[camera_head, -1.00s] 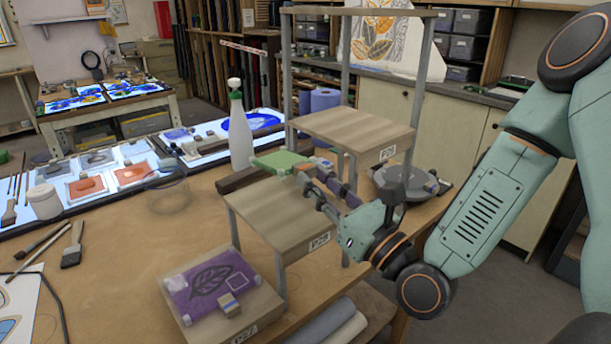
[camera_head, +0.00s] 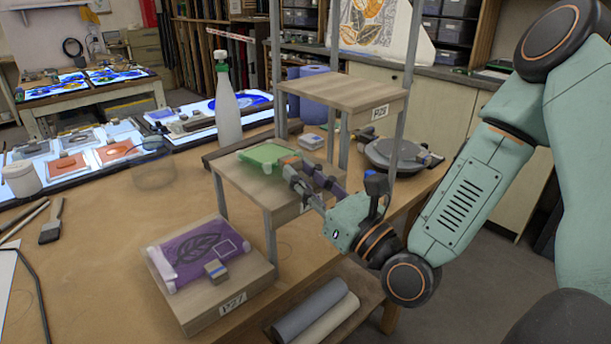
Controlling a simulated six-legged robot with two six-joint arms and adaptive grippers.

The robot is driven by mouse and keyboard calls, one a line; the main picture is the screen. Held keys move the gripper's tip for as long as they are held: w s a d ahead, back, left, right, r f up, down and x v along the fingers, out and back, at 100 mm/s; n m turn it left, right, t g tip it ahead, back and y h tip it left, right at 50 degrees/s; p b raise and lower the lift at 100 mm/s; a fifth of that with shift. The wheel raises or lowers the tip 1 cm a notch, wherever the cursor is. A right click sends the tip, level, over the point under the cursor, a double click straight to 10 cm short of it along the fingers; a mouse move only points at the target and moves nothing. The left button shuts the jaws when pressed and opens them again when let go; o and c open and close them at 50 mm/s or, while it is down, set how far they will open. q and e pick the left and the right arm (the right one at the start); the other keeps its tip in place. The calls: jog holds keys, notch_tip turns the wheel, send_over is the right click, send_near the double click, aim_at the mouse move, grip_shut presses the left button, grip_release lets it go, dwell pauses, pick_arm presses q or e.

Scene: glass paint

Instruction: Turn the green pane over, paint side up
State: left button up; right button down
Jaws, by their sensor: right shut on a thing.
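The green pane (camera_head: 262,154) is a small light-green plate at the middle step of a wooden stand, in the head view. My right gripper (camera_head: 292,168) reaches it from the right and is shut on its right edge. The pane looks roughly level, just above or on the step (camera_head: 240,176); I cannot tell whether it touches the wood. Which side carries the paint is not clear. My left gripper is not in view.
A purple pane with a leaf (camera_head: 197,252) lies on the low block marked P27 (camera_head: 233,303). The higher step P25 (camera_head: 340,92) and its metal posts rise behind.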

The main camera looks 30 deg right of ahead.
jog(key=shift+d, duration=0.25)
jog(key=c, duration=1.6)
grip_release()
jog(key=shift+d, duration=0.1)
jog(key=o, duration=0.3)
jog(key=shift+w+f, duration=0.1)
jog(key=shift+w, duration=0.05)
jog(key=shift+o, duration=1.2)
jog(key=shift+a, duration=0.25)
jog(key=shift+s, duration=0.2)
jog(key=shift+d, duration=0.15)
jog(key=shift+o, duration=0.7)
jog(key=o, duration=0.4)
jog(key=shift+w, duration=0.15)
jog(key=shift+o, duration=0.2)
